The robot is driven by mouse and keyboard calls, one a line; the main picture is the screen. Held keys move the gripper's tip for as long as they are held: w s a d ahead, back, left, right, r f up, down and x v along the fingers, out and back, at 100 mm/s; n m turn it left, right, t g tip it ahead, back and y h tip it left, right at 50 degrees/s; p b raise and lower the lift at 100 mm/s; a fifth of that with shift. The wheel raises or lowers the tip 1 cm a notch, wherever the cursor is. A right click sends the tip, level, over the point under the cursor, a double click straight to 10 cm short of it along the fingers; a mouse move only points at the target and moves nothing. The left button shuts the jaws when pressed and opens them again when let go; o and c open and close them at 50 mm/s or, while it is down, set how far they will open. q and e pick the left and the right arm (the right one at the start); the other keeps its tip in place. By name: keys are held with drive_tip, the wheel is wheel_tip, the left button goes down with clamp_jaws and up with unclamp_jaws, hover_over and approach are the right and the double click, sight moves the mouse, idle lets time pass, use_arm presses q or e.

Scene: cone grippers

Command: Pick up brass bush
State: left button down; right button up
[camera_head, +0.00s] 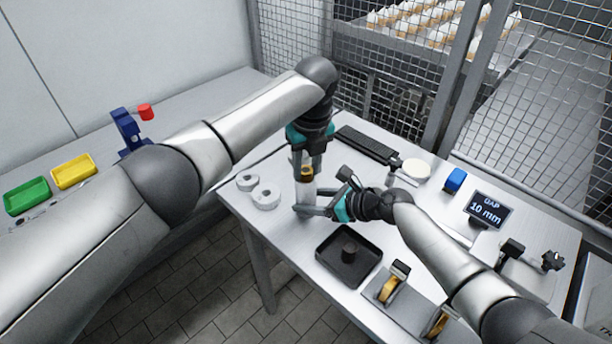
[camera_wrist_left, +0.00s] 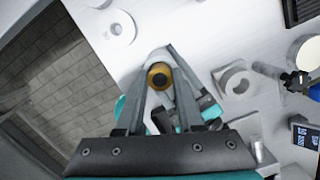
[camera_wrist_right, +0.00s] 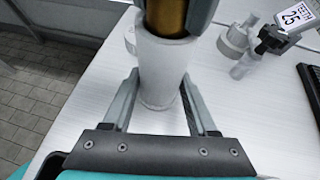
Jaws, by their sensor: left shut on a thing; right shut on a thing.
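The brass bush (camera_head: 307,172) is a short golden ring-ended cylinder, upright between the fingers of my left gripper (camera_head: 308,168), which is shut on it from above. In the left wrist view its round end with a dark bore (camera_wrist_left: 159,76) shows between the fingertips. A white cylinder (camera_head: 306,192) stands upright directly below it. My right gripper (camera_head: 312,208) is shut on this cylinder from the side, low down. In the right wrist view the brass bush (camera_wrist_right: 166,16) meets the top of the white cylinder (camera_wrist_right: 160,72); I cannot tell whether it sits inside.
White rings (camera_head: 265,196) lie left of the grippers. A black tray (camera_head: 330,270) with a dark round piece is in front. A black keyboard (camera_head: 368,144), a blue block (camera_head: 455,180) and a display reading 10 mm (camera_head: 488,210) stand to the right. A mesh fence (camera_head: 395,45) is behind.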

sight(306, 171)
use_arm(q)
drive_tip(key=shift+r, duration=0.1)
wheel_tip(306, 171, up, 10)
idle(0.4)
use_arm(e)
drive_tip(key=o, duration=1.1)
drive_tip(key=shift+c, duration=0.2)
drive_tip(key=shift+s+d, duration=0.1)
